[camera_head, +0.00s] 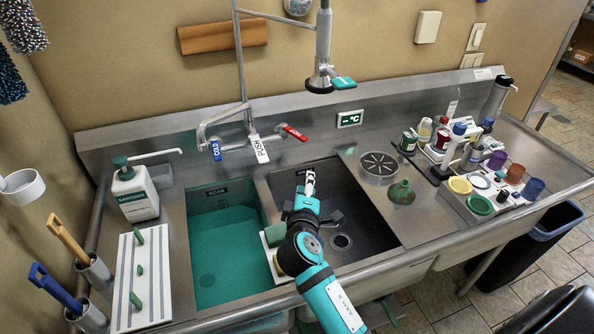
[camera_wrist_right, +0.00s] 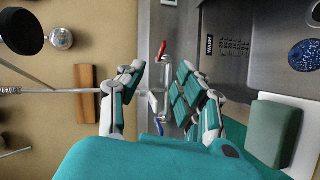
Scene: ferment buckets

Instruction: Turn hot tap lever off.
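The red hot lever (camera_head: 295,133) sticks out on the right side of the wall tap, pointing right. It also shows in the right wrist view (camera_wrist_right: 162,50), seen between and beyond my fingers. The blue cold lever (camera_head: 215,150) is on the tap's left side and the white PUSH lever (camera_head: 261,148) hangs between them. My right gripper (camera_head: 309,183) is over the right basin, below and in front of the hot lever, apart from it. In the wrist view its fingers (camera_wrist_right: 160,76) are spread with nothing held. My left gripper is out of view.
A spray head (camera_head: 321,79) hangs above and right of the tap. The left soak basin (camera_head: 222,250) is teal inside. A soap bottle (camera_head: 134,192) stands left. A green sponge (camera_head: 275,235) sits by the divider. Bottles and cups crowd the right counter.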

